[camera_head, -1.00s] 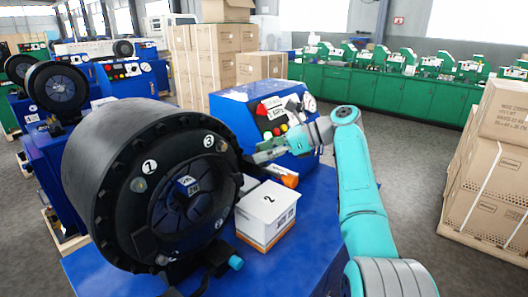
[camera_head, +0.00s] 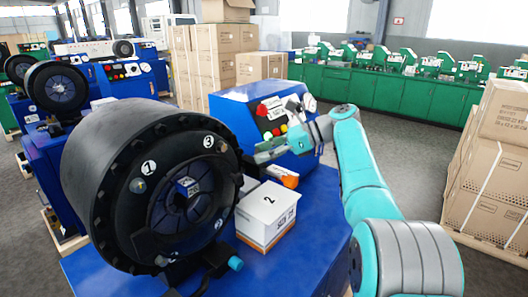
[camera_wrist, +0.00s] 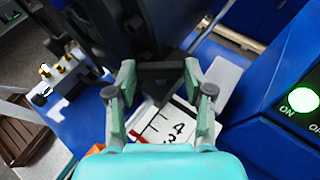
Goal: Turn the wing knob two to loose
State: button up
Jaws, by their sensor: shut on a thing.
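In the wrist view my gripper (camera_wrist: 159,80) has its two greenish fingers on either side of a dark crossbar-like piece, which I take for the wing knob (camera_wrist: 160,72), and is shut on it. A number on the knob is not visible. A white card with a scale and the digits 4 and 3 (camera_wrist: 172,122) lies beyond and below the fingers. In the head view my gripper (camera_head: 266,151) reaches in from the right, just beside the big black crimper head (camera_head: 120,160). The knob is not clearly seen there.
A white box marked 2 (camera_head: 268,214) stands on the blue bench (camera_head: 315,200) below my gripper, with an orange-tipped item (camera_head: 290,181) behind it. A blue control box (camera_head: 235,118) stands close behind. Its green ON button (camera_wrist: 302,99) shows in the wrist view.

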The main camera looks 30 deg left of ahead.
jog(key=o, duration=1.2)
jog(key=shift+w, duration=0.1)
jog(key=shift+c, duration=0.2)
jog(key=shift+f+m+t+y, duration=0.1)
jog(key=shift+m+t+y, duration=0.2)
jog(key=shift+m+t, duration=0.1)
jog(key=shift+s+d+m+t+y, duration=0.1)
jog(key=shift+s+m+t+y, duration=0.1)
jog(key=shift+m+t, duration=0.25)
jog(key=shift+s+m+t+y, duration=0.1)
jog(key=shift+m+t+y, duration=0.1)
jog(key=shift+m+t, duration=0.2)
